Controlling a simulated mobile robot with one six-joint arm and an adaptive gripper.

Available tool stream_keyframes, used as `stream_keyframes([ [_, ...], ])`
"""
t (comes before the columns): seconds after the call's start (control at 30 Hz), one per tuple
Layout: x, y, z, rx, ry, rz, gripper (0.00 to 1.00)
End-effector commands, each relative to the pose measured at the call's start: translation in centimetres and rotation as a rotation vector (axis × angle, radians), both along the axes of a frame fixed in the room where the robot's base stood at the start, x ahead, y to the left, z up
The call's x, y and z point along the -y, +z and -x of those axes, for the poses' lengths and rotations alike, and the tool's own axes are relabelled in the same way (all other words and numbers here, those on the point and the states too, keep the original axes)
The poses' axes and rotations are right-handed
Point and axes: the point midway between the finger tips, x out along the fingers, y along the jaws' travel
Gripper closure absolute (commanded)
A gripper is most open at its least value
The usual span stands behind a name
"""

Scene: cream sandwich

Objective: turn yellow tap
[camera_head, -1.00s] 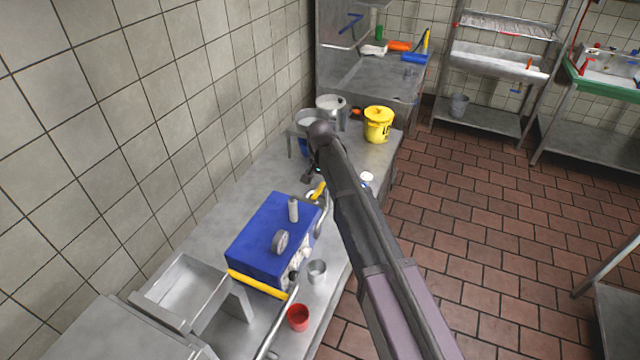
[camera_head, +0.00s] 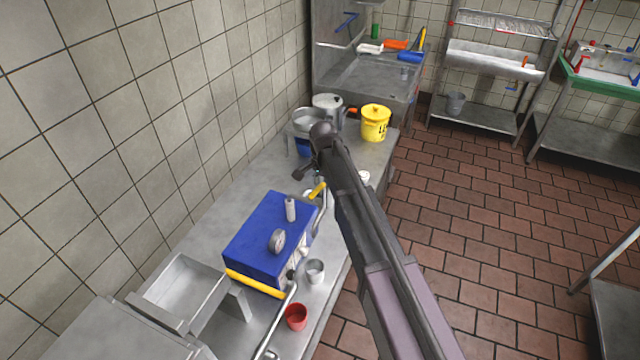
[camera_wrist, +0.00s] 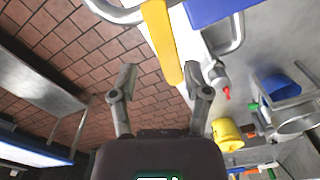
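The yellow tap handle (camera_head: 318,190) is a flat bar beside the far end of the blue-topped machine (camera_head: 262,235). In the wrist view the yellow tap handle (camera_wrist: 160,38) hangs down from the top, with its lower end between the fingertips in the picture. My gripper (camera_wrist: 160,78) is open, with a finger on each side and nothing clamped. The right fingertip appears close to the handle's end; I cannot tell if they touch. In the head view my gripper (camera_head: 306,172) is just above and beyond the handle, partly hidden by my arm.
A second yellow bar (camera_head: 256,284) runs along the machine's near side. A metal pipe with a red tip (camera_wrist: 222,80) lies right of the fingers. A metal cup (camera_head: 315,271), red cup (camera_head: 296,317), yellow bucket (camera_head: 375,123) and pots (camera_head: 327,104) stand on the counter.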

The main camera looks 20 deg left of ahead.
Motion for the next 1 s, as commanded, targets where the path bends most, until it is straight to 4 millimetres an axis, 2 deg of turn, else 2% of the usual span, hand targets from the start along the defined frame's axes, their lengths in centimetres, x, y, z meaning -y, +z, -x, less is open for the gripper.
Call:
stream_keyframes([
  [0.87,1.9,0.0,2.0,0.001,-0.594,0.000,0.40],
  [1.0,1.9,1.6,2.0,0.000,-0.601,0.000,0.40],
])
